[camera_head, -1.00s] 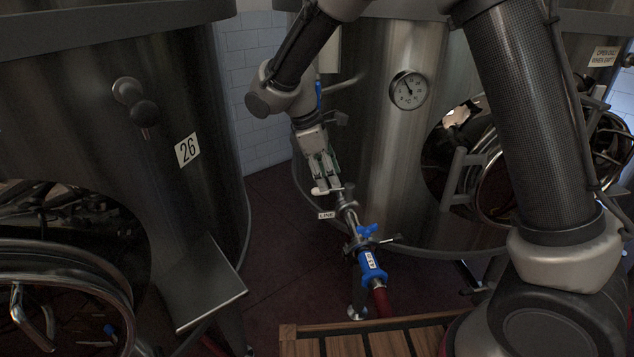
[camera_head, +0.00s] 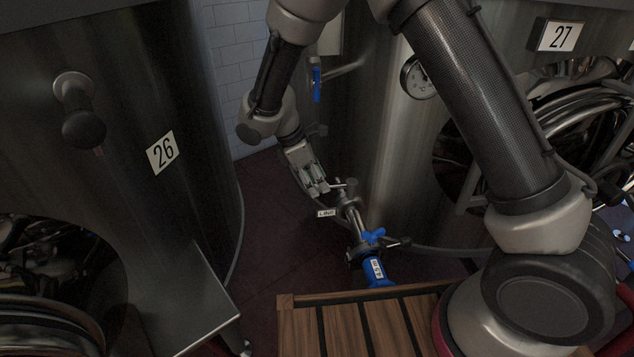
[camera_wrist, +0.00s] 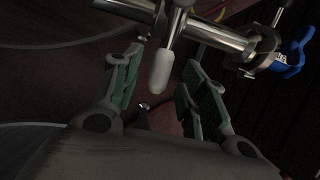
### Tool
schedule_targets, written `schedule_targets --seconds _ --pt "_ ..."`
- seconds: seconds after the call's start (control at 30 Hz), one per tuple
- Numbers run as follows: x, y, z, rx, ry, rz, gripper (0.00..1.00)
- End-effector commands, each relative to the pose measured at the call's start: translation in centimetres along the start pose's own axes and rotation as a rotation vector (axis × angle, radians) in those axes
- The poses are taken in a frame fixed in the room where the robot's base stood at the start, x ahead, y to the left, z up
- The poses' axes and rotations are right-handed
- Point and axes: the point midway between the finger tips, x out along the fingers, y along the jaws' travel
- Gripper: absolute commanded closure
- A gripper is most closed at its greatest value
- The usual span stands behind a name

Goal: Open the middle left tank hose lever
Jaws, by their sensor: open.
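The tank hose valve is a metal pipe fitting (camera_head: 352,216) low at the front of tank 27 (camera_head: 400,160). Its lever has a pale rounded grip (camera_wrist: 160,70), seen in the wrist view joined to the metal pipe (camera_wrist: 210,35). My gripper (camera_head: 319,187) is open just left of the fitting in the head view. In the wrist view the lever grip sits in the gap between my two green-padded fingers, with space visible on both sides. In the head view my fingers largely hide the lever.
A blue wing clamp (camera_head: 373,236) and blue hose end (camera_head: 375,270) follow the fitting. Tank 26 (camera_head: 200,120) stands at left with a metal shelf (camera_head: 190,310). A wooden slatted platform (camera_head: 335,330) lies in front. Dark floor is open between the tanks.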

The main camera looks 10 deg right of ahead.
Motion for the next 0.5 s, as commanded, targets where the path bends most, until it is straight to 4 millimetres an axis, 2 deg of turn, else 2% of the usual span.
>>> schedule_targets --seconds 0.13,0.37,0.4,0.5 --pt "1.06 0.01 0.01 0.001 0.001 -0.001 0.57" --pt "1.19 0.01 0.01 0.001 0.001 0.0 0.57" --pt "1.19 0.0 0.01 0.001 0.001 0.0 0.59" --pt "1.17 0.0 0.01 0.001 0.001 0.0 0.77"
